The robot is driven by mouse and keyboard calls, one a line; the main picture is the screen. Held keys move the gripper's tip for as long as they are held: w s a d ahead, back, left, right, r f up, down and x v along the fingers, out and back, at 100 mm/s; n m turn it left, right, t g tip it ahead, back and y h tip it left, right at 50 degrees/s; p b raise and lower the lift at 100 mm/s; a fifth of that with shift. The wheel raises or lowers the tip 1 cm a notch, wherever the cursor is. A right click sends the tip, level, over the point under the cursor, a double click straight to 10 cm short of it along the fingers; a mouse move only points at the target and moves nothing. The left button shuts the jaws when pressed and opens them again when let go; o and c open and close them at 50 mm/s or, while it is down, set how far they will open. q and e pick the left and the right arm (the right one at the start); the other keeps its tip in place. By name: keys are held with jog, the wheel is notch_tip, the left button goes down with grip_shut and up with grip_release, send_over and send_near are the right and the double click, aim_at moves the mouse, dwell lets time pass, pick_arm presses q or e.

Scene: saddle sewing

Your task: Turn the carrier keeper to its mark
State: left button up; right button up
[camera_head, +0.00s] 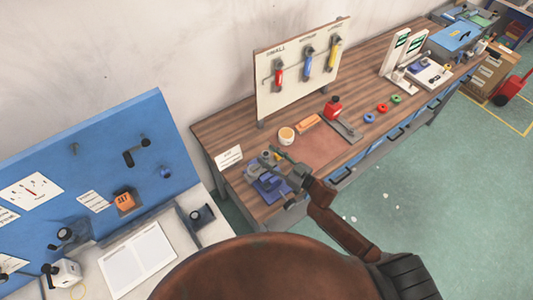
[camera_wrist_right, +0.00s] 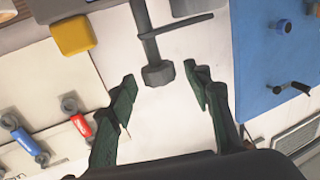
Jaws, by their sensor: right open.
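A blue-purple fixture (camera_head: 268,188) sits at the near left end of the wooden bench, partly hidden by my right gripper (camera_head: 273,156). In the right wrist view, a grey post (camera_wrist_right: 148,40) with a knobbed end and a thin crossbar (camera_wrist_right: 182,25) shows between the tips of my open right gripper (camera_wrist_right: 160,74). The fingers stand on either side of the knobbed end with gaps, holding nothing. I cannot tell which part is the carrier keeper, and its mark is not readable. My left gripper is not in view.
A cream jar (camera_head: 286,135), an orange block (camera_head: 307,123) and a red bottle (camera_head: 333,106) stand near the gripper. A blue panel (camera_head: 98,133) stands left.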

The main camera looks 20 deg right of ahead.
jog(key=shift+w+a, duration=0.4)
jog(key=shift+w, duration=0.15)
jog(key=shift+c, duration=0.5)
grip_shut()
